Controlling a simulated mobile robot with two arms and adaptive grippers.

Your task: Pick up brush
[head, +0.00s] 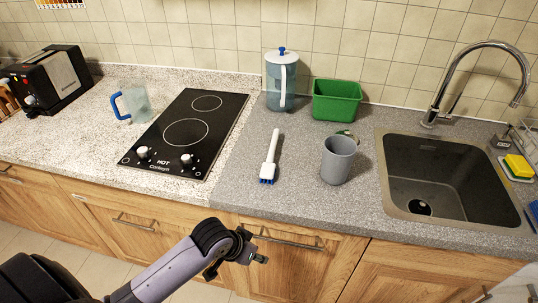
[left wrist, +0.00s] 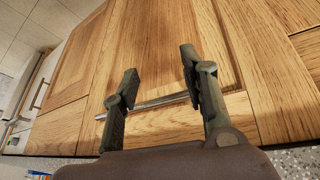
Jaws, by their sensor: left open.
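The brush (head: 270,158) lies on the grey counter between the stove and the grey cup, with a white handle pointing to the back and blue bristles at the front end. My left gripper (head: 262,259) is in front of the cabinet doors, below the counter edge and apart from the brush. In the left wrist view the left gripper (left wrist: 158,92) is open and empty, its two fingers facing a wooden cabinet door with a metal bar handle (left wrist: 160,103). The brush does not show in the left wrist view. My right gripper is in neither view.
A grey cup (head: 337,160) stands right of the brush. The black stove (head: 187,133) is left, the sink (head: 447,180) right. The counter just around the brush is clear.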

